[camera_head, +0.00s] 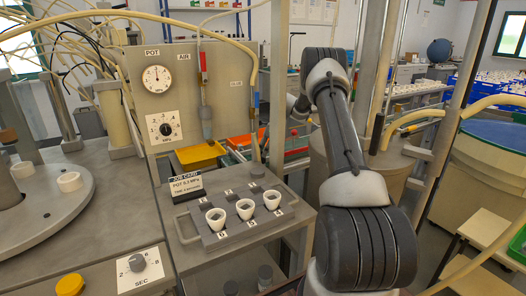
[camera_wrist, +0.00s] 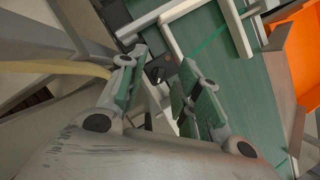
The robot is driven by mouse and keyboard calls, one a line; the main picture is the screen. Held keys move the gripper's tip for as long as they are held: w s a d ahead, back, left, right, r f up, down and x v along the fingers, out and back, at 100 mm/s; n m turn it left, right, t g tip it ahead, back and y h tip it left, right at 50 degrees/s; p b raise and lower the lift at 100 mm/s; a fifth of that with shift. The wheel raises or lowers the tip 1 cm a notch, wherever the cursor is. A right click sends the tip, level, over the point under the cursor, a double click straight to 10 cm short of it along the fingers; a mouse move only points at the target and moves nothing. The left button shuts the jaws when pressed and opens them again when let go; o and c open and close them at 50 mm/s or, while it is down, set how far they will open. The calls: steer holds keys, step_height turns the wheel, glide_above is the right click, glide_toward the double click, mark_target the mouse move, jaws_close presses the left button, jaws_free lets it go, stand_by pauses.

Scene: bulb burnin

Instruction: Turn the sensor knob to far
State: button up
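No knob with a readable "far" mark shows in either view, so I cannot tell which one is the sensor knob. In the head view, a black knob (camera_head: 166,130) sits on a white dial plate marked MPa, below a round gauge. Another grey knob (camera_head: 137,262) sits on a plate marked SEC at the lower left. In the wrist view, my gripper (camera_wrist: 168,72) is open, its green-padded fingers apart. My arm hides the gripper in the head view.
A grey tray (camera_head: 183,228) with several white cups lies on the bench, with a job card (camera_head: 183,186) behind it. A yellow button (camera_head: 70,284) is at the lower left. An orange bin (camera_wrist: 298,55) and pale rails (camera_wrist: 172,42) lie near my gripper.

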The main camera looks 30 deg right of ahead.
steer(key=shift+w+a+f, duration=0.1)
steer(key=shift+f, duration=0.15)
jaws_close()
steer(key=shift+m+t, duration=0.3)
steer(key=shift+m, duration=0.5)
